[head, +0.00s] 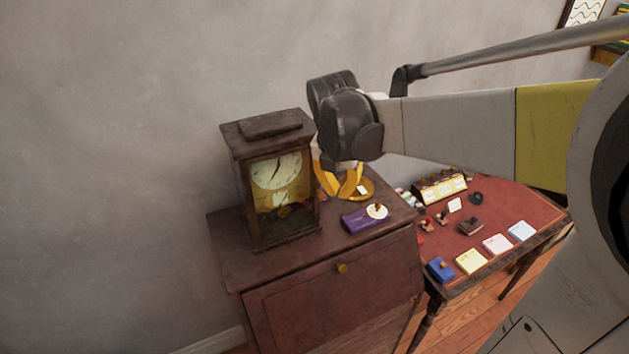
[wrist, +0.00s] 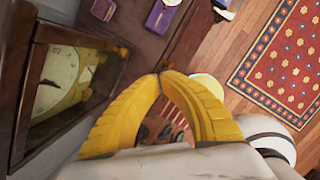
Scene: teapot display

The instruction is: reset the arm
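My arm reaches in from the right in the head view and ends in my gripper (head: 338,195), which has yellow fingers. The gripper hangs over the top of the dark wooden cabinet, just right of the clock (head: 278,185). In the wrist view the two yellow fingertips (wrist: 161,73) meet, and nothing shows between them. The clock (wrist: 60,85) is close on the left in that view. A purple box (head: 365,219) with a round white and brown piece lies on the cabinet, in front of the gripper.
The cabinet (head: 335,275) stands against a grey wall. A yellow round thing (head: 368,188) lies on it behind the fingers. To the right, a red-topped desk (head: 515,200) carries stamps, pads and a small box. A patterned rug (wrist: 285,60) covers part of the wooden floor.

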